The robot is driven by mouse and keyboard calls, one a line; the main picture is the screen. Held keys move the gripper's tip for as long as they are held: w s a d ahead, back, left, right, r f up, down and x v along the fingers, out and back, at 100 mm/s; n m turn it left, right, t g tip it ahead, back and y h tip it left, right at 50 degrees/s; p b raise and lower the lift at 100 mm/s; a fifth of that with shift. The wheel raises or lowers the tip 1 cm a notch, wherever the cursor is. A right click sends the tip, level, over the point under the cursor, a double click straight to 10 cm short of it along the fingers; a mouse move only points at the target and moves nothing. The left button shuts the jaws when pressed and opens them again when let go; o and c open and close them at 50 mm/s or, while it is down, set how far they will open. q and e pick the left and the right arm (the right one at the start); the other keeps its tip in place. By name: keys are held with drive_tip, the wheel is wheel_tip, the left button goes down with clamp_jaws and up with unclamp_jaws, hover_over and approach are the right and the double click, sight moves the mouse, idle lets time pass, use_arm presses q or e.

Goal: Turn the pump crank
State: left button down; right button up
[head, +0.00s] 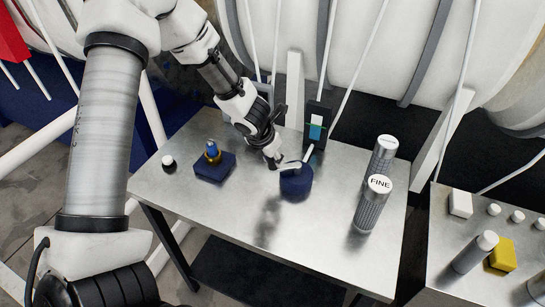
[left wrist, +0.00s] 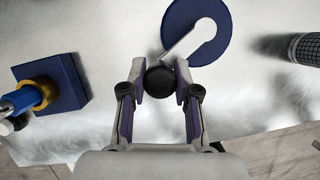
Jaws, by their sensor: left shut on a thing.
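The pump crank is a pale arm (head: 290,166) on top of a round dark blue base (head: 296,185), which stands on the grey metal table. In the left wrist view the crank arm (left wrist: 186,44) runs from the middle of the blue disc (left wrist: 218,15) down to a round black knob (left wrist: 160,81). My left gripper (head: 273,163) is shut on that knob, with a finger on each side of it in the left wrist view (left wrist: 160,90). The gripper covers the knob in the head view. My right gripper is not in view.
A blue block (head: 214,171) with a brass ring and blue top stands left of the crank. Two knurled cylinders, one marked FINE (head: 372,205), stand right. A dark box (head: 317,125) stands behind. A second table (head: 440,250) at right holds several small parts. The table's front is clear.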

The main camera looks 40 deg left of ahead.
use_arm(q)
drive_tip(key=c, duration=0.9)
unclamp_jaws()
drive_tip(key=shift+c, duration=0.2)
drive_tip(key=shift+o, duration=0.6)
drive_tip(key=shift+w+f, duration=0.1)
drive_tip(key=shift+w, duration=0.1)
drive_tip(key=v, duration=1.2)
drive_tip(key=shift+w, duration=0.1)
